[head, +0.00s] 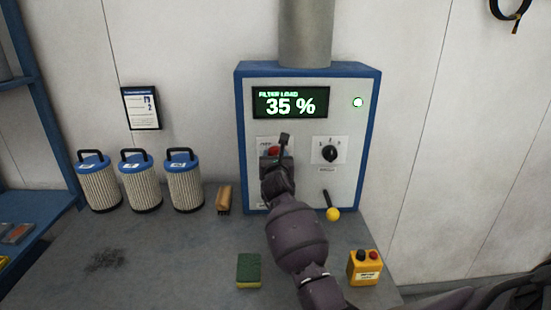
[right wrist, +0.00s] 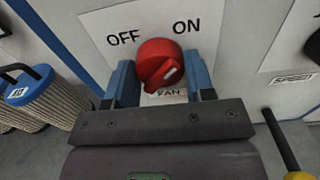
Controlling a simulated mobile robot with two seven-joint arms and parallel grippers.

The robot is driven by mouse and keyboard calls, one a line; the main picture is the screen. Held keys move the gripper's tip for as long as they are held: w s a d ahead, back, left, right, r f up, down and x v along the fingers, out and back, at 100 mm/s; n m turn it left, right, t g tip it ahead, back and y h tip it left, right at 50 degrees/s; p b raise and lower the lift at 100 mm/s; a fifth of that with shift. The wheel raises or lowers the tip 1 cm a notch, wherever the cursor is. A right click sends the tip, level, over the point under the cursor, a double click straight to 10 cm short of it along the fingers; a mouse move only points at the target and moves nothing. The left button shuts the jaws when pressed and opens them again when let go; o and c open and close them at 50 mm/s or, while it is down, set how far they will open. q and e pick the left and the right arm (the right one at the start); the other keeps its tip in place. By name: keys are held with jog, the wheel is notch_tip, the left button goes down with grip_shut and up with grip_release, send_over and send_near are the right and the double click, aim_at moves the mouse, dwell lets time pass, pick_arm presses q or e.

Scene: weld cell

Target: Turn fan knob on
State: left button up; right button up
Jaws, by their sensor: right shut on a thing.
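The red fan knob (right wrist: 160,64) sits on a white plate marked OFF at left and ON at right, with a FAN label below. A pale mark shows on the knob's lower right face; I cannot tell for sure which word the knob points to. My right gripper (right wrist: 160,82) has its two blue fingers on either side of the knob, shut on it. In the head view the knob (head: 274,151) is mostly hidden behind my right gripper (head: 278,162). My left gripper is not in view.
The blue-edged filter unit (head: 372,130) has a display (head: 290,103) reading 35 %, a lit lamp (head: 358,102), a black selector knob (head: 330,153) and a yellow-ended lever (head: 333,213). Several filter cartridges (head: 140,185), a brush (head: 224,199), a sponge (head: 249,269) and a yellow button box (head: 364,267) stand around.

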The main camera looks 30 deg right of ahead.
dwell(0.4)
jog(key=o, duration=0.9)
jog(key=b+v, duration=0.1)
jog(key=v, duration=1)
jog(key=shift+d, duration=0.1)
